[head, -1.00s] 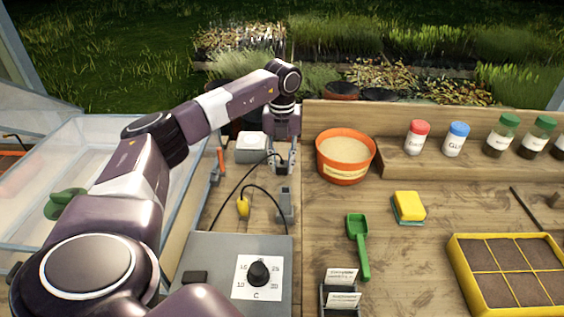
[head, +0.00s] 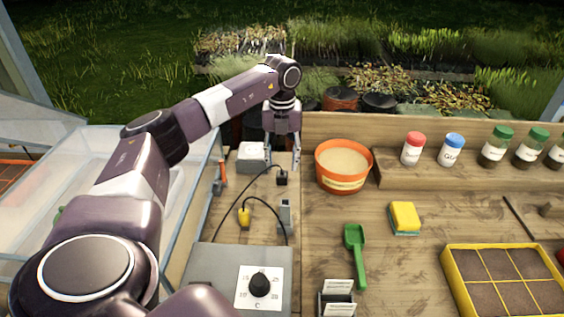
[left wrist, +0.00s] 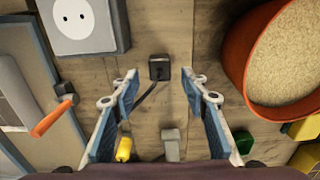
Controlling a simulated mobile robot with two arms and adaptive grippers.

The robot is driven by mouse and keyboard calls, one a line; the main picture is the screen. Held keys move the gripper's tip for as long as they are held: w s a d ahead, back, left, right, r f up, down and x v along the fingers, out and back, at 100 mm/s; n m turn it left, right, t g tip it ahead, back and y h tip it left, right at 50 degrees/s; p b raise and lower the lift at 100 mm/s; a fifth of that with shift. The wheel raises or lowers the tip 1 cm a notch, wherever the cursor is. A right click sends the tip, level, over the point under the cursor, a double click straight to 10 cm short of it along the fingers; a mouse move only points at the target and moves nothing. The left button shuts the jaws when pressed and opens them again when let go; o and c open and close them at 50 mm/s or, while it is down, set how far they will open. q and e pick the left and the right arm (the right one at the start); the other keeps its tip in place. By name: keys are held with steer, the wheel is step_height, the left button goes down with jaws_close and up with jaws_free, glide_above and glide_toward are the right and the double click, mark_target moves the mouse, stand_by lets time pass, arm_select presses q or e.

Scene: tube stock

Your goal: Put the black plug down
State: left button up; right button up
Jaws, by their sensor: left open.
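The black plug (head: 282,178) sits on the wooden bench, its black cable curving back toward the front. My left gripper (head: 282,164) is open just above it, empty, with its fingers apart. In the left wrist view the black plug (left wrist: 159,68) lies between and slightly beyond the two open fingertips (left wrist: 160,76), with a gap on each side. My right gripper is not in view.
A white socket box (head: 252,153) stands left of the plug, an orange sand pot (head: 343,183) to the right. A yellow plug (head: 244,216), a grey upright piece (head: 285,214) and a dial box (head: 208,262) are nearer. A green scoop (head: 355,255) lies right.

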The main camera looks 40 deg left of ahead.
mark_target(282, 174)
arm_select(q)
step_height(282, 174, up, 8)
steer(key=p, duration=0.6)
steer(key=shift+r, duration=0.1)
